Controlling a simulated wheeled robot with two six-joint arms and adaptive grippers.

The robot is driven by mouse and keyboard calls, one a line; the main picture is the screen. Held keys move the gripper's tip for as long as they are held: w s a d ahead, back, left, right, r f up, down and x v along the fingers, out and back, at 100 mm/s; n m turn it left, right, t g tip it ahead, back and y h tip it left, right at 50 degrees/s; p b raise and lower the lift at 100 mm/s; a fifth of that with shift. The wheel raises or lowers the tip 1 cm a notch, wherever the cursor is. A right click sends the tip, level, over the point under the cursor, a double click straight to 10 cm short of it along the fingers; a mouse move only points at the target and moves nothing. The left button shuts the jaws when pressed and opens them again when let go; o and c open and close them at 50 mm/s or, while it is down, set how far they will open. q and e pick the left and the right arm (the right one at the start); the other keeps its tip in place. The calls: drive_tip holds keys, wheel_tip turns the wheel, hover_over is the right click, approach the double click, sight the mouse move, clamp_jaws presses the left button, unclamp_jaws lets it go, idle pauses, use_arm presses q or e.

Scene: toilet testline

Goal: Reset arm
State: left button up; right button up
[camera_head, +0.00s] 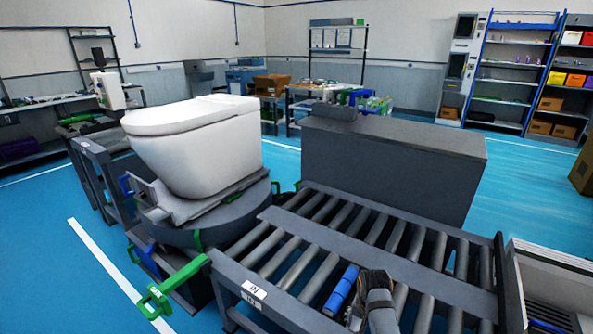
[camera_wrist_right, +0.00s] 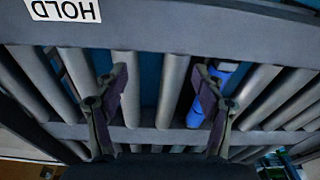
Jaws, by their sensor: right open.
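My right gripper (camera_wrist_right: 161,78) is open and empty in the right wrist view, its two dark fingers spread wide above the grey conveyor rollers. Part of my right arm (camera_head: 378,302) shows at the bottom of the head view, over the roller conveyor (camera_head: 255,287). Its fingers cannot be made out clearly there. A blue cylinder (camera_head: 342,291) lies in line with the rollers just left of that arm. It also shows in the right wrist view (camera_wrist_right: 196,115), partly hidden behind the right-hand finger. My left gripper is not in view.
A white toilet (camera_head: 200,150) sits on a round grey turntable (camera_head: 215,222) left of the rollers. A green handle (camera_head: 160,298) juts out at the conveyor's near left corner. A large grey box (camera_head: 395,165) stands behind the rollers. Blue floor is open at far right.

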drive_tip(key=s+d+r+n+t, duration=0.1)
drive_tip(key=s+d+r+n, duration=0.1)
drive_tip(key=s, duration=0.5)
drive_tip(key=s+d+r+n+t, duration=0.1)
drive_tip(key=s+n, duration=0.2)
drive_tip(key=s, duration=0.5)
drive_tip(key=s+d+r+n, duration=0.2)
drive_tip(key=s, duration=0.5)
drive_tip(key=s+d+f+g, duration=0.1)
drive_tip(key=s+d+f, duration=0.15)
drive_tip(key=f, duration=1.45)
drive_tip(key=s+d+f, duration=0.1)
drive_tip(key=s+f, duration=0.3)
drive_tip(key=f, duration=1.3)
drive_tip(key=s+f+g, duration=0.1)
drive_tip(key=s+f, duration=0.7)
drive_tip(key=s, duration=0.3)
drive_tip(key=s+r+p, duration=0.3)
drive_tip(key=r+p, duration=1.1)
drive_tip(key=p, duration=0.1)
drive_tip(key=shift+d+r+m, duration=0.15)
drive_tip(key=shift+d+m, duration=0.1)
drive_tip(key=shift+m, duration=0.05)
